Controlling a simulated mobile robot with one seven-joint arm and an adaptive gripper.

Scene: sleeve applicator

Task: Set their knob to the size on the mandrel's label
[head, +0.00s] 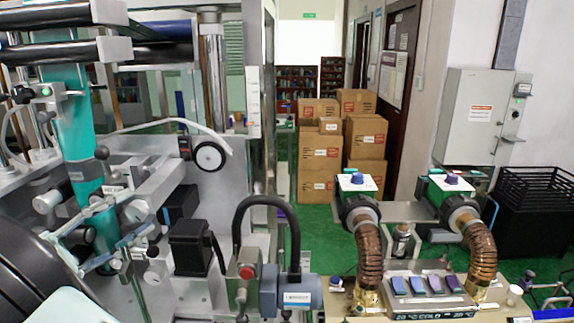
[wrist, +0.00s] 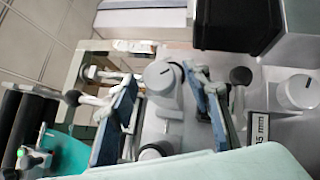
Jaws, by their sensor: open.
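My gripper (wrist: 163,100) is open and empty, with its two blue fingers apart in the wrist view. A round grey-white knob (wrist: 160,77) shows between and beyond them; I cannot tell whether they touch it. A second pale knob (wrist: 298,91) is at the right. A white label (wrist: 261,128) beside it reads "5 mm" where visible; any digit before that is unclear or hidden. In the head view my gripper (head: 122,243) is at lower left, in front of the machine's metal frame. A small label (head: 114,189) there is too small to read. The mandrel is not clearly identifiable.
A teal film web (head: 72,125) runs down between black rollers (head: 60,50) close to my gripper. A black box (head: 190,245) and a looped black hose (head: 266,203) stand to the right. Copper ducts (head: 370,252) and stacked cartons (head: 320,155) are farther off.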

